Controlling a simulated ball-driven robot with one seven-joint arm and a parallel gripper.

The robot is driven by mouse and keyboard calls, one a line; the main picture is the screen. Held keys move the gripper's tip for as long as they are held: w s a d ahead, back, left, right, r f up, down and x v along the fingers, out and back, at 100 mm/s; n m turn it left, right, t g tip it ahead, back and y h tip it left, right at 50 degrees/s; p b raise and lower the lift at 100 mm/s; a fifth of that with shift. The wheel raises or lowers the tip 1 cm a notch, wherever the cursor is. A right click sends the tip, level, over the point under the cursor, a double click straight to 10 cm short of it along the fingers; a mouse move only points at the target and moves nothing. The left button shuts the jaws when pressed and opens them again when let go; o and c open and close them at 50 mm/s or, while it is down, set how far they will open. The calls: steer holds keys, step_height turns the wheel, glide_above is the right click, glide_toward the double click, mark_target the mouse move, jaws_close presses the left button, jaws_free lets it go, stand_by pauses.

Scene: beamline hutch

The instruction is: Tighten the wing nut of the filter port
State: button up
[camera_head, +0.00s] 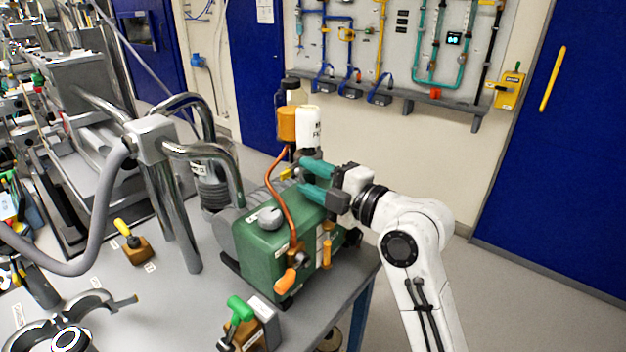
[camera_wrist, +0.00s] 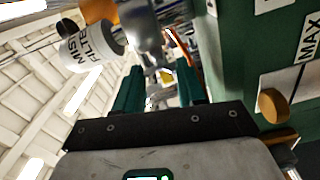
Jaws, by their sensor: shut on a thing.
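The yellow wing nut (camera_head: 287,173) shows at the tips of my gripper (camera_head: 301,174), on the port at the upper back of the green pump (camera_head: 262,252). My gripper's two teal fingers reach left over the pump, with the nut held between their tips. In the wrist view, a small yellow patch (camera_wrist: 167,76) shows between the fingers; most of the nut is hidden. The white mist filter (camera_head: 308,130) stands upright just behind the fingers. It also shows in the wrist view (camera_wrist: 95,47), lettered "MIST FILTER".
A copper pipe (camera_head: 277,190) curves down beside the fingers to an orange-handled valve (camera_head: 285,281). Steel pipes (camera_head: 185,225) stand left of the pump. A green-handled valve (camera_head: 240,310) sits in front. The grey bench top (camera_head: 190,320) has some bare space at front left.

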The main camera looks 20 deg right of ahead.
steer(key=shift+f+m, duration=0.1)
steer(key=shift+m, duration=0.9)
steer(key=o, duration=1.1)
steer(key=b+v, duration=0.2)
steer(key=v, duration=0.8)
steer(key=shift+s+d, duration=0.2)
steer(key=shift+s, duration=0.15)
